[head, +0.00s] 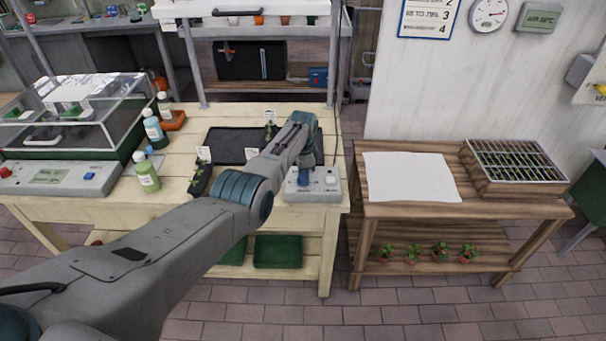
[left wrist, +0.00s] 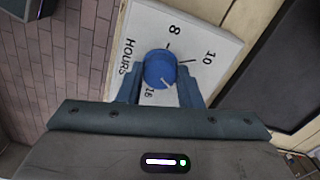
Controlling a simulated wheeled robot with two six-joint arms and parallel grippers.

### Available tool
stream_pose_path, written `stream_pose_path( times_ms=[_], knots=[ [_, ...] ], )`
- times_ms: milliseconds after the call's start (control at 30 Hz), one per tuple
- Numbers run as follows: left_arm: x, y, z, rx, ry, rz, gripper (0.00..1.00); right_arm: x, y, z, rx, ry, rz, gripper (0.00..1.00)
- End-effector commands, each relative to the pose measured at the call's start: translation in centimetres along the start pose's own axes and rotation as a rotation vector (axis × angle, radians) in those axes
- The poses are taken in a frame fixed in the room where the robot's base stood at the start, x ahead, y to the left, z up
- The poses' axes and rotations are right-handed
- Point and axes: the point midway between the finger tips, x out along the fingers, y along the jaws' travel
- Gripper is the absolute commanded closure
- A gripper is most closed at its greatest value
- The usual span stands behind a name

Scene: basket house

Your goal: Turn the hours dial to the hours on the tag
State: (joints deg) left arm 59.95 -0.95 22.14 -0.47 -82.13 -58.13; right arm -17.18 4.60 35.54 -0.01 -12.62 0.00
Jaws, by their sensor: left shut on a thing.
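The blue hours dial (left wrist: 160,68) sits on a white panel (left wrist: 205,40) marked HOURS, with the numbers 8, 10 and 16 readable around it. A pale pointer line shows on the dial's lower part; which number it points to is hard to tell. My left gripper (left wrist: 160,88) is shut on the dial, one finger on each side. In the head view the left gripper (head: 304,179) reaches down onto the control box (head: 326,188) at the bench's right front corner. White tags (head: 204,153) stand on the bench; their writing is too small to read. My right gripper is out of view.
Bottles (head: 147,172) and a clear-lidded case (head: 80,115) stand at the left of the bench. A wooden table (head: 400,203) with a white sheet (head: 410,177) and a wire-topped tray (head: 515,165) stands to the right.

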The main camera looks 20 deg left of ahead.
Motion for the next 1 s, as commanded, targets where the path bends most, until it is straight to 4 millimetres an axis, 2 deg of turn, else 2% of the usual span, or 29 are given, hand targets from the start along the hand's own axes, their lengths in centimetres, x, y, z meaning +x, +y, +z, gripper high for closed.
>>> stream_pose_path(
  times_ms=[33, 133, 400, 567, 700, 1000],
  knots=[
    [-0.3, -0.2, -0.1, 0.0, 0.003, -0.006, 0.64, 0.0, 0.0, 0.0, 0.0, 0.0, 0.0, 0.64],
    [-0.2, -0.2, -0.1, -0.001, 0.003, -0.005, 0.46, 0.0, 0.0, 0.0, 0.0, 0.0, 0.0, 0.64],
    [-0.1, -0.1, 0.0, -0.001, 0.001, -0.002, 0.46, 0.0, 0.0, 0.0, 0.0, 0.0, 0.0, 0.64],
    [-1.1, -0.1, -0.1, -0.001, 0.002, -0.003, 0.46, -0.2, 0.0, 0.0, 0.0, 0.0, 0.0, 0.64],
    [-3.2, -0.1, 0.0, -0.001, 0.003, -0.005, 0.46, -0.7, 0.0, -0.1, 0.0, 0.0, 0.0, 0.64],
    [-8.7, -0.1, -0.1, -0.001, 0.003, -0.006, 0.46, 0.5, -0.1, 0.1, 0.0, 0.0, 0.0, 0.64]
  ],
)
